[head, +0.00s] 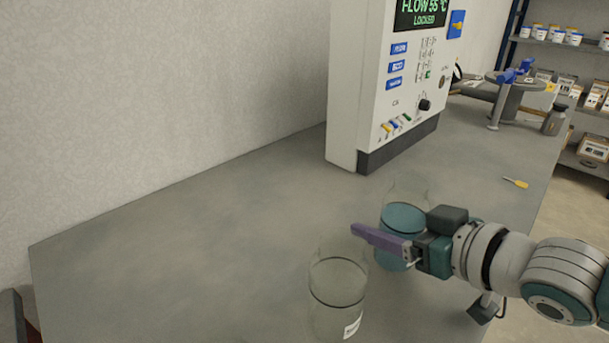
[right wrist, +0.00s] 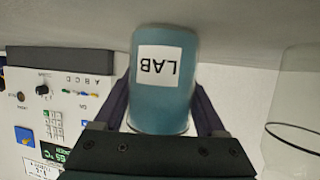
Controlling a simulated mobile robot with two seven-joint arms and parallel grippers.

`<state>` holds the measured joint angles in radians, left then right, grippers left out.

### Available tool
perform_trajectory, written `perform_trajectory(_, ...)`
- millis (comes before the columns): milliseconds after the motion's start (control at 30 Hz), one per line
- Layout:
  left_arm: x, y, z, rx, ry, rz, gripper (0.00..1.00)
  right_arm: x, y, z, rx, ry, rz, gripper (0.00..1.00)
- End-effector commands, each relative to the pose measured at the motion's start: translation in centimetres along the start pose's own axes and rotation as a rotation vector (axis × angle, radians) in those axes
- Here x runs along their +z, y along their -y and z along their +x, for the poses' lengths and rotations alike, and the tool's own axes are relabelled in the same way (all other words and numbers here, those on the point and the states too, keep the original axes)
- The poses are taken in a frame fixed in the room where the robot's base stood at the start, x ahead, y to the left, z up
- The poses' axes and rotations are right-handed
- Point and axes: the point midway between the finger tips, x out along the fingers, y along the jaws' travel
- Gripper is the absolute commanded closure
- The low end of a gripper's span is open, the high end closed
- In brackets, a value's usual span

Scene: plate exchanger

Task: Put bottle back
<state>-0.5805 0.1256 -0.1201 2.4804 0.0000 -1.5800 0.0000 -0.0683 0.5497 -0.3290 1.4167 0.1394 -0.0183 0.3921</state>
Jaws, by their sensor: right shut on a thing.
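A clear glass bottle with teal contents (head: 404,219) stands upright at the right part of the grey bench. In the right wrist view the teal bottle (right wrist: 162,103) appears upside down with a white LAB label. My right gripper (head: 383,239) has its purple fingers on either side of the bottle and is shut on it. Its fingers also show in the right wrist view (right wrist: 160,105). I cannot tell whether the bottle's base touches the bench. My left gripper is not in view.
An empty clear glass vessel (head: 337,296) stands close in front and left of the held bottle; it also shows in the right wrist view (right wrist: 295,120). A white control unit (head: 345,130) stands behind. A yellow-handled tool (head: 515,183) lies at right. The bench's left is clear.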

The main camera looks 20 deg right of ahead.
Motion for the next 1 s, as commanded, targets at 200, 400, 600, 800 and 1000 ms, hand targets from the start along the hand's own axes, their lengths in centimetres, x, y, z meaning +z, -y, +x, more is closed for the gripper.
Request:
perform_trajectory(200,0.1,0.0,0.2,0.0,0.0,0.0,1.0,0.1,0.0,0.1,0.0,-0.002,0.0,0.82)
perform_trajectory(400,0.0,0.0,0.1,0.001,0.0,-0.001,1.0,0.1,0.0,0.1,0.0,0.0,0.0,0.06)
perform_trajectory(600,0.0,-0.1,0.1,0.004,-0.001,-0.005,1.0,0.1,0.0,0.1,0.001,0.0,0.0,0.0)
perform_trajectory(800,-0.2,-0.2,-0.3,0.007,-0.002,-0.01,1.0,-0.1,0.0,-0.5,0.0,0.002,0.0,0.0)
perform_trajectory(1000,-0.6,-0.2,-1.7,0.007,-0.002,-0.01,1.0,-0.3,0.0,-3.8,0.001,0.006,0.0,0.0)
